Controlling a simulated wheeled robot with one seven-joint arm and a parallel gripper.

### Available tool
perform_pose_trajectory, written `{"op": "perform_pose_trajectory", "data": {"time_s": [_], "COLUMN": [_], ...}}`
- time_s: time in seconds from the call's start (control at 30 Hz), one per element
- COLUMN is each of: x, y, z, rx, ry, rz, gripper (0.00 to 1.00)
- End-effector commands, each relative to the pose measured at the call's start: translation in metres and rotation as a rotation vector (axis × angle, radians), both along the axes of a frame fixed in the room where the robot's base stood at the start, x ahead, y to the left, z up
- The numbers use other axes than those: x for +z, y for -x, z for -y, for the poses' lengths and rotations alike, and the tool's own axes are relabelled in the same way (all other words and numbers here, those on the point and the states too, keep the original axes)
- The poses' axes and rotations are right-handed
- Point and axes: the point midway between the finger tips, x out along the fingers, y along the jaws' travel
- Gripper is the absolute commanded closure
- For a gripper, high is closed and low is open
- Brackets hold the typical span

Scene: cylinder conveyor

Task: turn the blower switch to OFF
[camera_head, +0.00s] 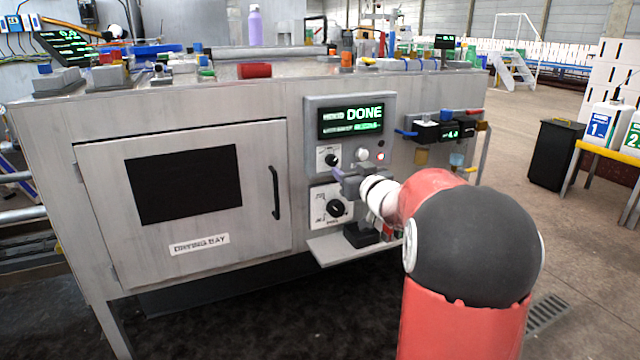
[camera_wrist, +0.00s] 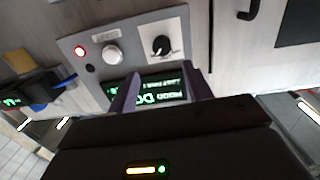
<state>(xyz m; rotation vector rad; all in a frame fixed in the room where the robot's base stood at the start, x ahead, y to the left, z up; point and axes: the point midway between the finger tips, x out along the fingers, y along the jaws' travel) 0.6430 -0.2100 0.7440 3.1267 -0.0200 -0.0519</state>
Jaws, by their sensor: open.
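The control panel on the machine front has two black rotary knobs on white plates, an upper knob (camera_head: 332,160) and a lower knob (camera_head: 336,208). Their labels are too small to read, so I cannot tell which is the blower switch. My gripper (camera_head: 343,176) is in front of the panel, between the two knobs in the head view. In the wrist view, which is upside down, my gripper (camera_wrist: 162,82) is open with its two purple fingers apart and nothing between them. One knob (camera_wrist: 160,45) shows beyond the fingertips, apart from them.
A display (camera_head: 350,121) above the knobs reads DONE. A white round button (camera_head: 361,154) and a lit red lamp (camera_head: 380,156) sit beside the upper knob. A small shelf (camera_head: 330,249) juts out below. The closed drying bay door (camera_head: 260,150) with its handle is at left.

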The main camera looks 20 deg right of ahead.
Motion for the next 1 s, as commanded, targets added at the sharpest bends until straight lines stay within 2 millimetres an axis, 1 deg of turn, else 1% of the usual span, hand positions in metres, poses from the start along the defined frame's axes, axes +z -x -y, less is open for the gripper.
{"op": "perform_pose_trajectory", "data": {"time_s": [0.03, 0.17, 0.27, 0.5, 0.63, 0.8, 1.0], "x": [-0.006, -0.007, -0.007, -0.007, -0.007, -0.006, -0.007], "y": [-0.004, -0.011, -0.023, -0.062, -0.077, -0.085, -0.085], "z": [0.005, 0.007, 0.005, 0.004, 0.004, 0.003, 0.003], "rx": [0.018, 0.048, 0.051, 0.049, 0.048, 0.047, 0.047], "ry": [-0.007, -0.016, -0.016, -0.016, -0.015, -0.015, -0.015], "rz": [0.014, 0.034, 0.033, 0.033, 0.033, 0.034, 0.034], "gripper": [0.5, 0.5, 0.5, 0.5, 0.5, 0.5, 0.5]}}
